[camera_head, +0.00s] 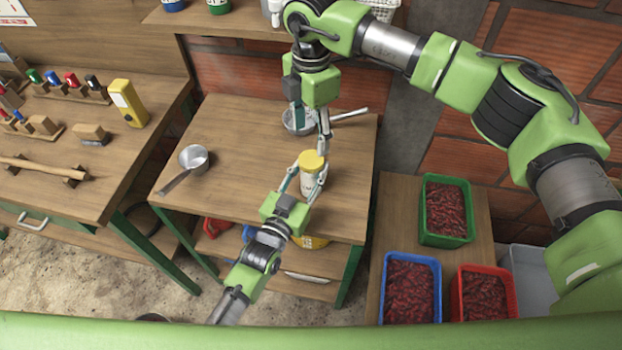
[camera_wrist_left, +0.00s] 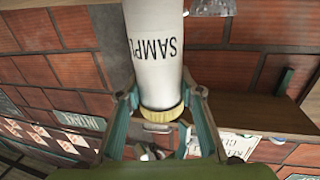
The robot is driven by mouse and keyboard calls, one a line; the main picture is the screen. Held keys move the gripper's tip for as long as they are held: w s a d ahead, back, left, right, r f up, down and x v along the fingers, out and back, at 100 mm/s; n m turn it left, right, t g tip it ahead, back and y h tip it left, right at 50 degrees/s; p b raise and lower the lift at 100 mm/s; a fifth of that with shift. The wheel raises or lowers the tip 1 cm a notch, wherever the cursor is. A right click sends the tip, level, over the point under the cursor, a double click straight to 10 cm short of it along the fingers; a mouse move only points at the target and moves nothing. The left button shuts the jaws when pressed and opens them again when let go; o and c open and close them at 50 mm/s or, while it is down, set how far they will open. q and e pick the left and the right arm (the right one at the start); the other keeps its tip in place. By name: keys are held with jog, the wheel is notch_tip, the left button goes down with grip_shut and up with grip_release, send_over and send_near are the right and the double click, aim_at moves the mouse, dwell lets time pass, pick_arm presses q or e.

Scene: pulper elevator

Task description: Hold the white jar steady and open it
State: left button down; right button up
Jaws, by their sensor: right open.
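The white jar (camera_head: 310,184) with a yellow lid (camera_head: 312,160) stands upright near the right side of the middle wooden table (camera_head: 240,135). In the left wrist view the jar (camera_wrist_left: 158,55) shows black letters "SAMPL", upside down, with its yellow lid (camera_wrist_left: 162,113) toward the bottom. My left gripper (camera_head: 306,180) has a finger on each side of the jar and is closed around it; the fingers also flank it in the wrist view (camera_wrist_left: 165,98). My right gripper (camera_head: 311,128) is open and empty, pointing down just behind and above the lid.
A metal saucepan (camera_head: 194,157) sits left on the table; another metal pan (camera_head: 298,122) is behind my right gripper. Red (camera_head: 485,293), blue (camera_head: 410,288) and green (camera_head: 446,210) crates of red fruit stand right. A workbench (camera_head: 90,150) with a yellow device (camera_head: 127,102) is left.

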aim_at(311, 159)
jog(key=m, duration=0.4)
jog(key=shift+f, duration=0.1)
jog(key=shift+m, duration=0.3)
jog(key=shift+f, duration=3.9)
